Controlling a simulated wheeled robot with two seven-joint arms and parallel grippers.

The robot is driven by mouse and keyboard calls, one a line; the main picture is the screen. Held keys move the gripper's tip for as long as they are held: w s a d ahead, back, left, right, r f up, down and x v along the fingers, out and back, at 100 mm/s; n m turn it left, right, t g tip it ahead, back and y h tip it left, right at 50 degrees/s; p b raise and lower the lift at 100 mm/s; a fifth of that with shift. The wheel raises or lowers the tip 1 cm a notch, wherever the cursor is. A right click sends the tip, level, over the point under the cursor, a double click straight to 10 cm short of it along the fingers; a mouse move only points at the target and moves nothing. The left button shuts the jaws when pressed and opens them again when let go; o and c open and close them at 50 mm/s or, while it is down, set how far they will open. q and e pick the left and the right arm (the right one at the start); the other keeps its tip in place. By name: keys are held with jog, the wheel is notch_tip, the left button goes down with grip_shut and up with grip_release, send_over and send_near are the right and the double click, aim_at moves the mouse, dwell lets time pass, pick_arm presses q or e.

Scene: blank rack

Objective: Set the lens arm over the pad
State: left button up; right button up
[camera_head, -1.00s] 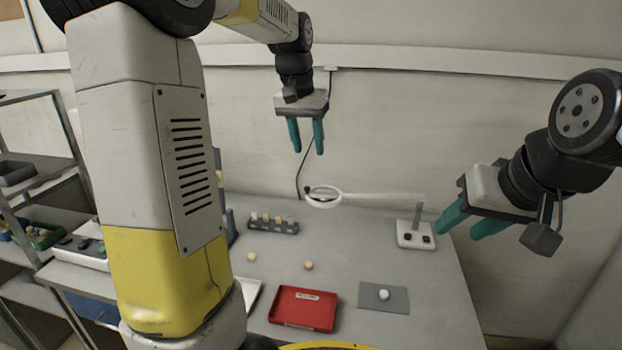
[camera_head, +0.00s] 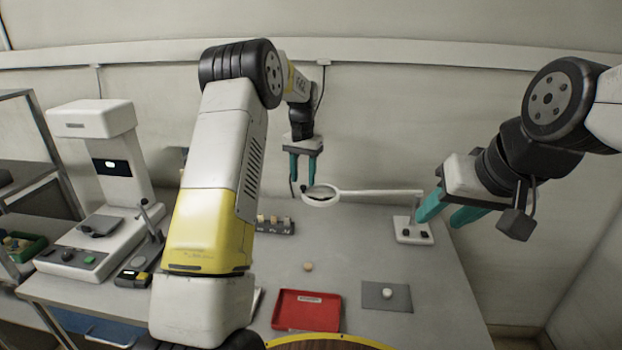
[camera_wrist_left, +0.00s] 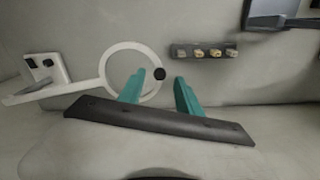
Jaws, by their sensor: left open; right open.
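The lens arm is a white ring lens (camera_head: 321,195) on a pale bar (camera_head: 375,192) that runs right to a white base (camera_head: 413,230) with dark buttons. The grey pad (camera_head: 387,297) lies at the front right of the table with a round whitish piece (camera_head: 388,292) on it. The lens is behind and left of the pad, not over it. My left gripper (camera_head: 302,182) is open, just behind the lens; in the left wrist view its fingers (camera_wrist_left: 160,90) overlap the ring (camera_wrist_left: 135,72), and contact cannot be told. My right gripper (camera_head: 445,220) is open beside the base.
A red tray (camera_head: 307,310) lies left of the pad, with a tan round piece (camera_head: 307,267) behind it. A dark rack (camera_head: 275,228) holds several pieces. A white machine (camera_head: 105,190) stands at left. The table right of the pad is clear.

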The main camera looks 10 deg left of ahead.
pick_arm(q)
jog(key=shift+f, duration=1.05)
jog(key=shift+c, duration=0.4)
grip_shut()
dwell(0.3)
